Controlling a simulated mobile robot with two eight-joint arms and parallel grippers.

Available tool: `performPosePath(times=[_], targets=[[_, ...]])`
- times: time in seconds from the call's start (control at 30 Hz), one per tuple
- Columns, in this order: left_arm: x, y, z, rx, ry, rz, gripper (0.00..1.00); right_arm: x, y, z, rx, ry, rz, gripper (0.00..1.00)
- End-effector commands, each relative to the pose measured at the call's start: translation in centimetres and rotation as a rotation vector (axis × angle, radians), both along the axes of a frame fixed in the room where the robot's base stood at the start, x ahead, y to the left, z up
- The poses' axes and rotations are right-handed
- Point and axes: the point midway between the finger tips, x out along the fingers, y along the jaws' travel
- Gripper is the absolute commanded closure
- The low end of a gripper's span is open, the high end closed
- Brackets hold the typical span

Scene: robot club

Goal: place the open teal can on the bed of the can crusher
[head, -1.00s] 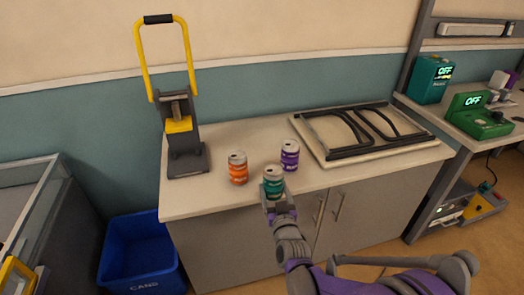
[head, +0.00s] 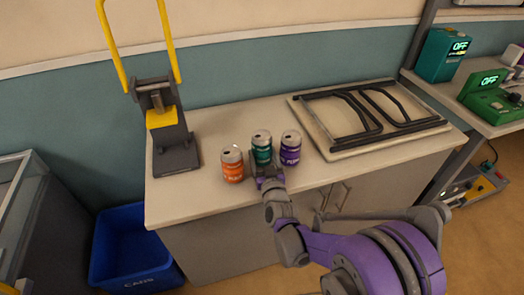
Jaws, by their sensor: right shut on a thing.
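The open teal can (head: 262,150) is upright between the orange can (head: 232,165) and the purple can (head: 290,148) on the light counter. My right gripper (head: 264,168) is shut on it from the front and hides its lower part. I cannot tell whether its base touches the counter. The can crusher (head: 156,95) stands at the counter's left, with a yellow handle raised and cut off at the top of the picture. Its dark bed (head: 177,159) is low at the front and looks empty. My left gripper is out of view.
A folded black-legged table (head: 325,135) lies on the counter's right half. A blue bin (head: 130,245) marked CANS stands on the floor at the left. The counter (head: 207,140) is bare between crusher and orange can. Green devices (head: 485,95) sit on the right bench.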

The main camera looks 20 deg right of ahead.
Motion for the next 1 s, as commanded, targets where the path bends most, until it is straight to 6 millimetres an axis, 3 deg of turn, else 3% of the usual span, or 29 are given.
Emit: performPosePath(times=[0.3, 0.33, 0.47, 0.77, 1.0], targets=[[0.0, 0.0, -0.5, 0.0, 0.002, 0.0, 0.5, 0.1, -0.1, -0.5, -0.001, -0.001, -0.001, 0.82], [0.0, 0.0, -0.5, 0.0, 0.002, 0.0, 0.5, 0.1, -0.1, -0.5, -0.001, -0.001, -0.001, 0.21], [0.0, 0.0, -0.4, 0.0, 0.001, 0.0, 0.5, 0.0, -0.1, -0.3, -0.001, -0.001, -0.001, 0.0], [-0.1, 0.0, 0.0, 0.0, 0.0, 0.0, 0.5, -0.1, -0.1, -0.2, 0.0, -0.001, -0.001, 0.0], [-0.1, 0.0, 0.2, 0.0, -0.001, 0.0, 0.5, -4.2, 0.1, -0.4, 0.0, -0.001, -0.001, 0.0]])
